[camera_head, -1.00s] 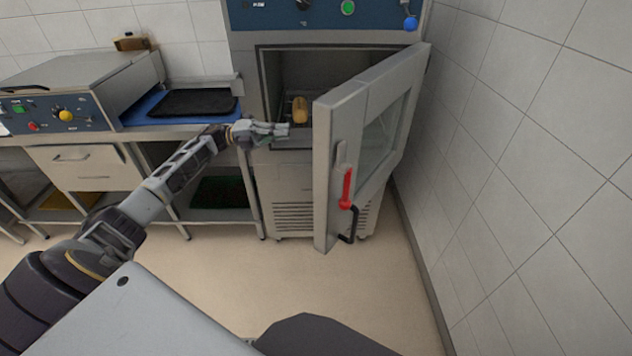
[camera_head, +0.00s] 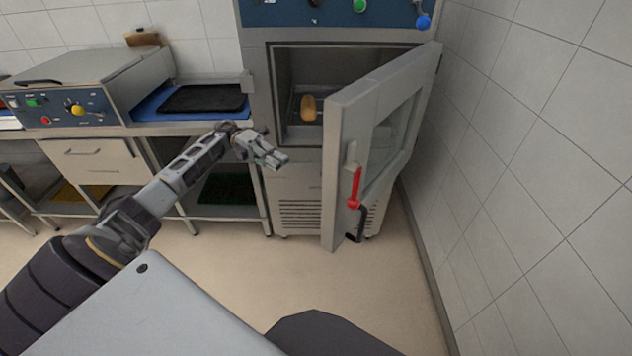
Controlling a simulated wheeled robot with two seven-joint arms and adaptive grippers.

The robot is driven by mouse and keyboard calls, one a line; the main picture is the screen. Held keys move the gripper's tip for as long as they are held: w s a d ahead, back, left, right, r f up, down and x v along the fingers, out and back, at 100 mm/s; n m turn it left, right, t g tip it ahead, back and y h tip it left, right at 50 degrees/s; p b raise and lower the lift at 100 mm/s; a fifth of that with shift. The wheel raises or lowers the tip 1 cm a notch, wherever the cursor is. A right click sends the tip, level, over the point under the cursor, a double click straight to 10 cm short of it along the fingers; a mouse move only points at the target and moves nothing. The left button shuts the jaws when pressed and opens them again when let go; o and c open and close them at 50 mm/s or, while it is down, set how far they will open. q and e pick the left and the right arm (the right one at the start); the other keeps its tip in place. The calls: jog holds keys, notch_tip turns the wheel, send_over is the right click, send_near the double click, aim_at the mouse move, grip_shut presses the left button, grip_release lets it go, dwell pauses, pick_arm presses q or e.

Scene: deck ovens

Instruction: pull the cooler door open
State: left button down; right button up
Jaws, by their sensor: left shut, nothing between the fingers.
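The cooler (camera_head: 300,182) stands at the back, below a blue control panel. Its grey door (camera_head: 338,170) is hinged on the right and stands well open, swung out toward me. A red and black handle (camera_head: 355,189) is on the door's free-edge side. Inside the cooler chamber a yellowish loaf-like item (camera_head: 308,108) lies on a rack. My left gripper (camera_head: 281,160) is shut and empty in front of the cooler's left front edge, left of the door and apart from the handle. My right gripper is not in view.
A steel counter (camera_head: 190,130) with a black tray (camera_head: 203,98) and a grey appliance (camera_head: 80,85) is at the left. A tiled wall (camera_head: 530,170) closes off the right, close to the open door. The beige floor (camera_head: 260,275) before the cooler is clear.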

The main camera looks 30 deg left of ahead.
pick_arm(q)
jog(key=s+d+p, duration=0.1)
jog(key=d+p, duration=0.2)
jog(key=d, duration=1.1)
jog(key=shift+s+p, duration=0.25)
jog(key=shift+p, duration=0.05)
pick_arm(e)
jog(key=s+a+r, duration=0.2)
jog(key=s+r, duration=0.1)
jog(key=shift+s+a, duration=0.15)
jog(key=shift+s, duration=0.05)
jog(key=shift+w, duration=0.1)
